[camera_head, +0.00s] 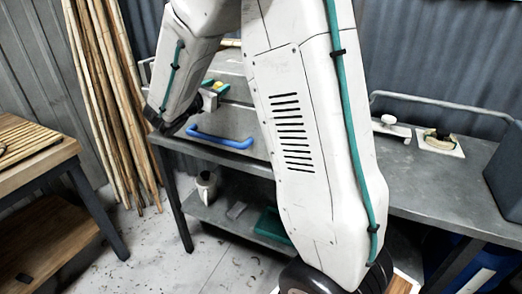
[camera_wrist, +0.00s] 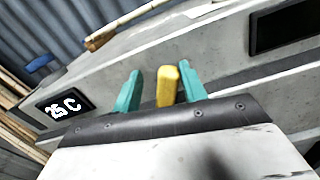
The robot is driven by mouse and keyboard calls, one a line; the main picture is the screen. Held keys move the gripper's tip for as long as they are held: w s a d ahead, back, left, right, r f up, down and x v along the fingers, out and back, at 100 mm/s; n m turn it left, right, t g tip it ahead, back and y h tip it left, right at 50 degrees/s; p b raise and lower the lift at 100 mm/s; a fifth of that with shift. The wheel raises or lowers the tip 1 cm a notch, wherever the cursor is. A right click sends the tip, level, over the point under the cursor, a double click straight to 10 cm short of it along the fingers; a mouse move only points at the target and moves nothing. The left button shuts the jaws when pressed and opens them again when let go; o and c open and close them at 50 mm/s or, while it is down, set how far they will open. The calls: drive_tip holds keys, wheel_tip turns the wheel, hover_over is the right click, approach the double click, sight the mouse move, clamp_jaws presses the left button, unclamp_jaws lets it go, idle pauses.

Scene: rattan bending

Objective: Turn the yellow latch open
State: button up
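The yellow latch (camera_wrist: 167,86) stands up between the two teal fingers of my gripper (camera_wrist: 160,90) in the wrist view. A clear gap shows between the latch and the left finger. The right finger is very close to the latch, and I cannot tell whether it touches. My gripper is open around the latch. In the head view the latch (camera_head: 217,86) is a small yellow patch by the teal fingertips, at the grey box (camera_head: 240,122) with a blue handle (camera_head: 220,138). My arm hides much of the box there.
The box's front has a display reading 25 C (camera_wrist: 66,105) and a dark panel (camera_wrist: 284,26). The box is on a grey workbench (camera_head: 405,185). Bamboo poles (camera_head: 105,90) lean at the left wall; a wooden table (camera_head: 40,160) stands at left. The floor between is mostly clear.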

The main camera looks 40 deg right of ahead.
drive_tip(key=shift+w+n, duration=0.2)
drive_tip(key=shift+n, duration=0.5)
drive_tip(key=v, duration=0.8)
drive_tip(key=s+d+m+g+y, duration=0.35)
drive_tip(key=s+m+g, duration=0.4)
drive_tip(key=s, duration=0.65)
drive_tip(key=s+a+f+m+y, duration=0.1)
drive_tip(key=s+a+m+y, duration=0.2)
drive_tip(key=s, duration=0.4)
drive_tip(key=s+a+f+m+y, duration=0.1)
drive_tip(key=s+a+m+y, duration=0.3)
drive_tip(key=s+m+y, duration=0.1)
drive_tip(key=shift+s+a+f+m+t+y, duration=0.25)
drive_tip(key=shift+s+m+t+y, duration=0.1)
drive_tip(key=shift+s+m, duration=0.55)
